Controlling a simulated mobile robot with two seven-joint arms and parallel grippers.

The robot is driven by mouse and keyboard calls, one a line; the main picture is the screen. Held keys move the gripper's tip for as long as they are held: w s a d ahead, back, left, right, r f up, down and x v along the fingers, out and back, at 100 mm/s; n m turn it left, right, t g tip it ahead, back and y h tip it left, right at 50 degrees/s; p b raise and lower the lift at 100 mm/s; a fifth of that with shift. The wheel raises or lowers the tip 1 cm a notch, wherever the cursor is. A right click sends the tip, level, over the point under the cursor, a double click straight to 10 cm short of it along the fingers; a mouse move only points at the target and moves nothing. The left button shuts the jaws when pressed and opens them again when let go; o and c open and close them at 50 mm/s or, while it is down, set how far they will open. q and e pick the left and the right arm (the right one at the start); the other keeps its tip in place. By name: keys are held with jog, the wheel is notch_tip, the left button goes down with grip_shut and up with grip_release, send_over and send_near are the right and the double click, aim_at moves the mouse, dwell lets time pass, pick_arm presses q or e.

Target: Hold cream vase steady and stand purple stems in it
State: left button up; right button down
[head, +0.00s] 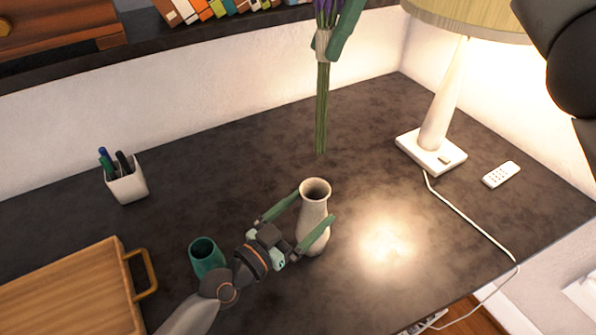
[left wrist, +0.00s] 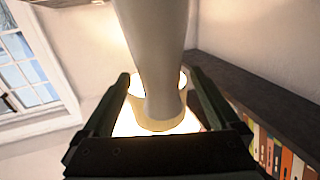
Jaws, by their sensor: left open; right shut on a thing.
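The cream vase (head: 314,228) stands upright on the dark desk, its mouth open and empty. My left gripper (head: 315,207) is open, with one finger on each side of the vase. The left wrist view shows the vase (left wrist: 150,45) between the two spread fingers (left wrist: 165,98); I cannot tell if either touches it. My right gripper (head: 327,46) is shut on the bunch of purple stems (head: 321,105) near its flower heads, at a pale wrap. The stems hang upright, their lower ends above and behind the vase in the picture, apart from it. The flower heads are partly cut off by the top edge.
A teal cup (head: 206,258) stands close to my left wrist. A wooden board (head: 70,290) lies at front left, a pen cup (head: 127,183) behind it. A lit lamp (head: 436,115), its cord and a white remote (head: 501,174) are at right. The desk (head: 240,160) behind the vase is clear.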

pick_arm(q)
jog(key=shift+x, duration=1.2)
grip_shut()
